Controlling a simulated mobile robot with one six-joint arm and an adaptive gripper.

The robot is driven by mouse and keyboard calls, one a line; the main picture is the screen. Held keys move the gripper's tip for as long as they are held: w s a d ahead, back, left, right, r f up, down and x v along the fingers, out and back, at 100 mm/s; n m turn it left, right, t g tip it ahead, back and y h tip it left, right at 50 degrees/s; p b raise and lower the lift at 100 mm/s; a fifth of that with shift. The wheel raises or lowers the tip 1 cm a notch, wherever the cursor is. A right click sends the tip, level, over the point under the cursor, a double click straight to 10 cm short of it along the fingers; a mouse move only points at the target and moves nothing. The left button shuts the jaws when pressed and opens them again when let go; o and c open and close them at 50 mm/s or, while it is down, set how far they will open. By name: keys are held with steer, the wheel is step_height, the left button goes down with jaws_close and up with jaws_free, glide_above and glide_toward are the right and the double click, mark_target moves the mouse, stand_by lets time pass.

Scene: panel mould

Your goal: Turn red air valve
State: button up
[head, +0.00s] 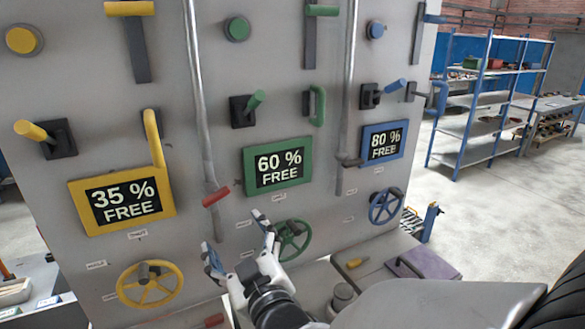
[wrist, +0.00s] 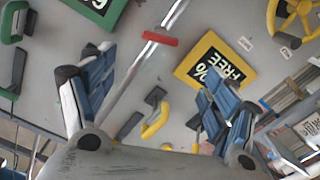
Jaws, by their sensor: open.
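The red air valve handle (head: 215,197) sits on a grey vertical pipe (head: 198,100) between the 35 % and 60 % displays. It lies roughly crosswise to the pipe, tilted slightly up to the right. In the wrist view the red handle (wrist: 160,39) shows beyond the fingers, upper middle, with the pipe running past it. My gripper (head: 236,233) is open and empty, just below the handle in the head view. In the wrist view its blue-padded fingers (wrist: 155,75) stand wide apart on either side of the pipe, and neither appears to touch the handle.
A yellow 35 % display (head: 165,210) is left of the handle and a green 60 % display (head: 305,181) is right. A yellow handwheel (head: 150,300) and a green handwheel (head: 300,238) flank my gripper. A blue handwheel (head: 386,206) is farther right. Levers and knobs jut from the panel.

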mark_target(218, 200)
steer(key=p, duration=0.3)
steer(key=shift+w+r, duration=0.15)
steer(key=p+x, duration=0.2)
steer(key=x, duration=1.2)
steer(key=shift+w+a, duration=0.15)
steer(key=shift+a, duration=0.1)
steer(key=shift+c, duration=0.4)
steer(key=c, duration=1)
steer(key=shift+f+b, duration=0.2)
steer(key=shift+b, duration=0.1)
